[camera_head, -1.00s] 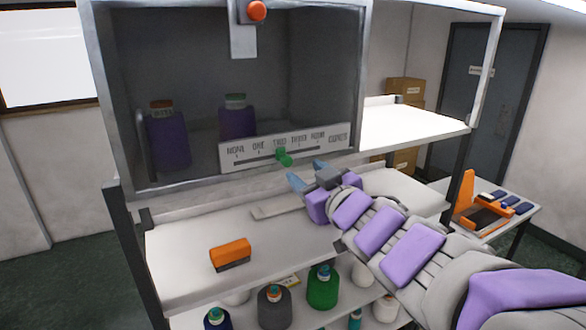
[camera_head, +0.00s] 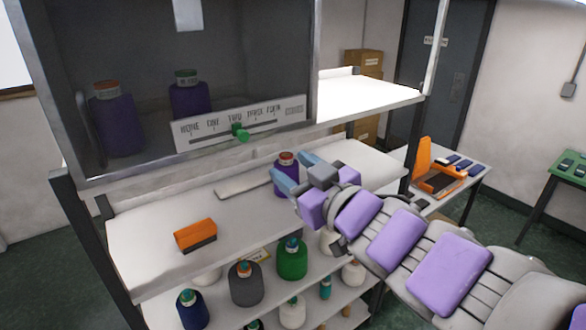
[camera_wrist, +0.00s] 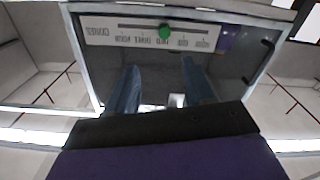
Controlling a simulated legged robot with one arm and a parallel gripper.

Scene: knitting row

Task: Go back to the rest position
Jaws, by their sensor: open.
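My gripper (camera_head: 297,170) has two blue fingers spread apart, pointing toward the cabinet over the white worktop (camera_head: 240,205). In the wrist view my gripper (camera_wrist: 160,75) is open, with nothing visible held between its fingers. A purple cone with an orange-red top (camera_head: 286,161) shows at the fingers in the head view, partly hidden by them; I cannot tell whether they touch. The cabinet's label panel (camera_head: 205,133) has a green slider knob (camera_head: 240,132) near the TWO mark. The panel also shows upside down in the wrist view (camera_wrist: 110,36).
Two purple cones (camera_head: 118,120) (camera_head: 188,98) stand behind the cabinet glass. An orange block (camera_head: 196,235) lies on the worktop. Several cones, including a green one (camera_head: 292,260), stand on the lower shelf. A side table with an orange device (camera_head: 438,180) stands at right.

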